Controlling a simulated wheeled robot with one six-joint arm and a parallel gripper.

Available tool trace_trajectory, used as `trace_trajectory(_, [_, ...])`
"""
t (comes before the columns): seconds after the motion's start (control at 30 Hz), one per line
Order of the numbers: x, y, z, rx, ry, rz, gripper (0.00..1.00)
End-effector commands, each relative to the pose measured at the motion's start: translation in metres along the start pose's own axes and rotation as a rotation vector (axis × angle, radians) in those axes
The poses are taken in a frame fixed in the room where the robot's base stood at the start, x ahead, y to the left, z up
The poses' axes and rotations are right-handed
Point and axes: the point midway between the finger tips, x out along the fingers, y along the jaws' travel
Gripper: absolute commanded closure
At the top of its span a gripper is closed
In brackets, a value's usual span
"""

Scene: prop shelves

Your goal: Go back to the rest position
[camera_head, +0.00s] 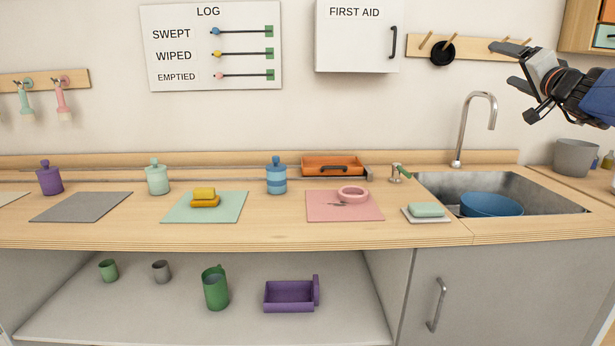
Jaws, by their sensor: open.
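My gripper (517,66) is at the upper right of the head view, raised well above the sink (546,190) and to the right of the tap. Its two dark fingers point left and stand apart with nothing between them. It is in front of the wall, near the right end of the peg rail. My blue arm link runs off the right edge of the view.
The tall tap (493,115) stands below and left of my gripper. A peg rail (470,50) and a first aid cabinet (355,37) are on the wall. The counter (270,228) holds coloured mats, lidded jars and an orange tray (334,161). A blue bowl (491,204) sits in the sink.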

Motion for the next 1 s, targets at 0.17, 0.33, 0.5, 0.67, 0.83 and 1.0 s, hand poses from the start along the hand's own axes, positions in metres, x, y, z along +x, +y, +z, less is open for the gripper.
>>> trace_trajectory(0.17, [-0.007, -0.009, 0.028, -0.009, -0.063, -0.002, 0.18])
trace_trajectory(0.33, [-0.018, -0.020, 0.066, -0.019, -0.148, -0.002, 0.18])
trace_trajectory(0.5, [-0.038, -0.030, 0.117, -0.036, -0.266, 0.004, 0.18])
trace_trajectory(0.67, [-0.075, -0.041, 0.189, -0.065, -0.436, 0.023, 0.18])
trace_trajectory(0.83, [-0.137, -0.041, 0.274, -0.113, -0.652, 0.073, 0.18])
trace_trajectory(1.0, [-0.212, -0.027, 0.346, -0.183, -0.857, 0.151, 0.18])
